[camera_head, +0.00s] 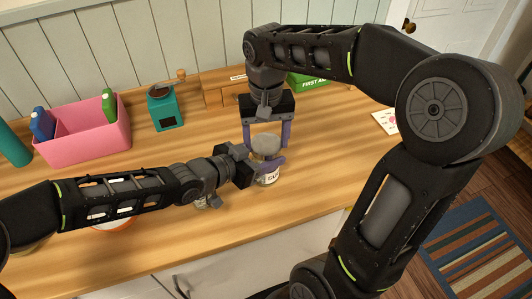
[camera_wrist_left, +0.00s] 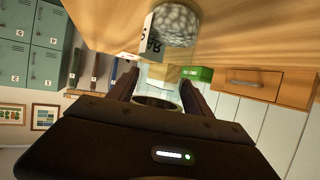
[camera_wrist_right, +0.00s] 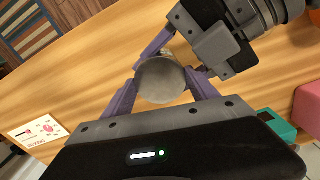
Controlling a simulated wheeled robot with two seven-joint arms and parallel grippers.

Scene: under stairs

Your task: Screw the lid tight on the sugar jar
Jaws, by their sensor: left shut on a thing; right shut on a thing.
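The sugar jar (camera_head: 268,179) stands upright on the wooden counter, clear glass with a white label. Its pale contents and part of its label also show in the left wrist view (camera_wrist_left: 176,24). My left gripper (camera_head: 264,165) comes from the left and is shut on the jar's body. The round grey lid (camera_head: 265,142) is at the top of the jar, seen from above in the right wrist view (camera_wrist_right: 161,80). My right gripper (camera_head: 267,140) reaches in from behind and above, its purple fingers shut on the lid's sides. The seam between lid and jar is hidden, so its tightness cannot be told.
A pink caddy (camera_head: 85,143) with bottles and a teal grinder (camera_head: 165,112) stand at the back left. A green first aid box (camera_head: 308,80) is at the back, and a paper card (camera_head: 384,121) lies right. Counter right of the jar is clear.

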